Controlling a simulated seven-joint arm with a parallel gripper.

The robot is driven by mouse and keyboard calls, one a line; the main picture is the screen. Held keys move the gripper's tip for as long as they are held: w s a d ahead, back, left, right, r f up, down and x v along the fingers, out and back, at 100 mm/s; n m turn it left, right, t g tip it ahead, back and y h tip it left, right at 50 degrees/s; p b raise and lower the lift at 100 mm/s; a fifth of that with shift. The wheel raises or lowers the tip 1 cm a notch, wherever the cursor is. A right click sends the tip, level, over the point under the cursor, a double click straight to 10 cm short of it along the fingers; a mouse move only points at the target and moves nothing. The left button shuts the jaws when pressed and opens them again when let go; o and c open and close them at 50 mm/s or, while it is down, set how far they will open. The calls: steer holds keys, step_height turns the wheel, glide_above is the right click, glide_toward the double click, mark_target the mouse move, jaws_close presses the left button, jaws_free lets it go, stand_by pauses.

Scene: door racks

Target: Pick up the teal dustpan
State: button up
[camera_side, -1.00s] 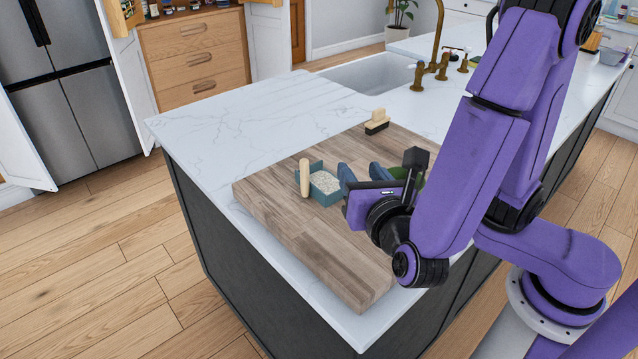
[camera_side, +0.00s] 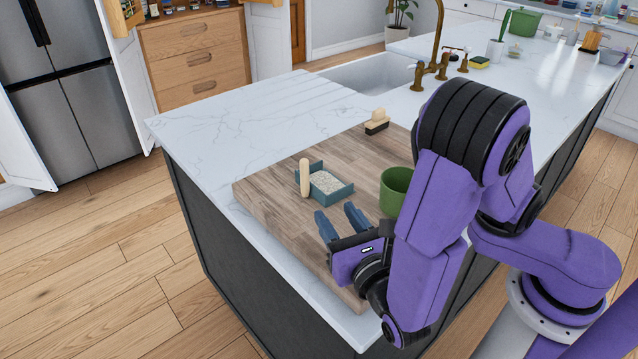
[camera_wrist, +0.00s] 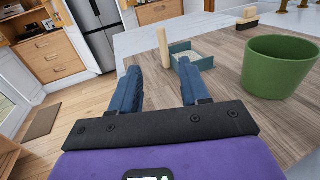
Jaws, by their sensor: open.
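The teal dustpan (camera_side: 337,191) lies on the wooden board with a pale speckled heap in it. Its light wooden handle (camera_side: 305,176) stands upright at its left end. In the wrist view the dustpan (camera_wrist: 203,62) sits beyond the fingertips, a little right of centre, with its handle (camera_wrist: 164,48) standing left of it. My gripper (camera_side: 337,218) is open and empty, with its blue fingers apart and pointing toward the dustpan. It is on the near side of the dustpan and apart from it. The fingers also show in the wrist view (camera_wrist: 160,80).
A green pot (camera_side: 396,190) stands on the wooden board (camera_side: 275,217) just right of the dustpan. A brush with a wooden grip (camera_side: 377,121) is at the board's far edge. The white counter (camera_side: 235,115) is clear at the left. A sink and brass tap lie behind.

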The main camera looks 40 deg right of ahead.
mark_target(306, 167)
steer(key=x, duration=1.7)
steer(key=shift+s+d, duration=0.1)
jaws_close()
